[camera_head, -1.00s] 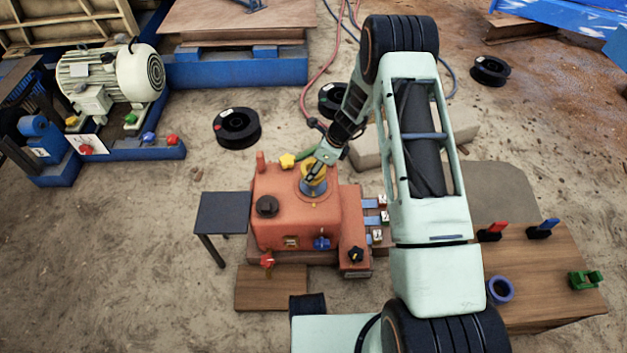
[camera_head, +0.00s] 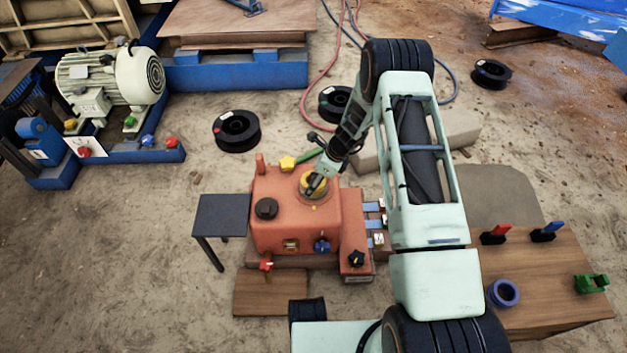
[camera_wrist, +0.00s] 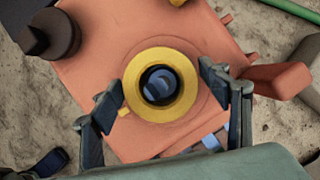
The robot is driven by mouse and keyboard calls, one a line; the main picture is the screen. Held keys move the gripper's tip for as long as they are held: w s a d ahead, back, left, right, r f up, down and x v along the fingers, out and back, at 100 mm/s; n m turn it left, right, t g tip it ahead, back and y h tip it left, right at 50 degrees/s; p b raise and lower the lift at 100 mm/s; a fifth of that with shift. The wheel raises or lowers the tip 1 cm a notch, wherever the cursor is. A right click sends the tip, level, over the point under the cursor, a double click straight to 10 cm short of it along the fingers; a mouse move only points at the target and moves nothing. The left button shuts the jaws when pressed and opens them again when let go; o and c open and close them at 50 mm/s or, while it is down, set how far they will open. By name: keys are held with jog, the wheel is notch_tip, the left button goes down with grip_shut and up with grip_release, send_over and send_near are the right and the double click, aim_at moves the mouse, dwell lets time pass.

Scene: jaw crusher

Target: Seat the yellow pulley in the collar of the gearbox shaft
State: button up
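The yellow pulley (camera_head: 313,184) sits low on top of the orange gearbox (camera_head: 275,225). In the wrist view the pulley (camera_wrist: 134,92) is a ring seen from above, with a dark bore and something blue inside it. The collar is hidden beneath the pulley in the head view, so I cannot tell how fully it is seated. My gripper (camera_head: 317,181) is over the pulley. In the wrist view my gripper (camera_wrist: 162,80) has one finger on each side of the pulley, spread a little wider than it, with narrow gaps.
A black knob (camera_head: 266,208) and a yellow knob (camera_head: 288,162) stand on the gearbox near the pulley. A grey side table (camera_head: 221,213) is at its left. A wooden board (camera_head: 545,270) at right holds a blue ring (camera_head: 503,292) and a green part (camera_head: 591,283).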

jog(key=p+v, duration=0.3)
jog(key=v, duration=0.9)
jog(key=shift+r+p, duration=0.15)
jog(key=shift+p, duration=0.25)
jog(key=shift+d, duration=0.1)
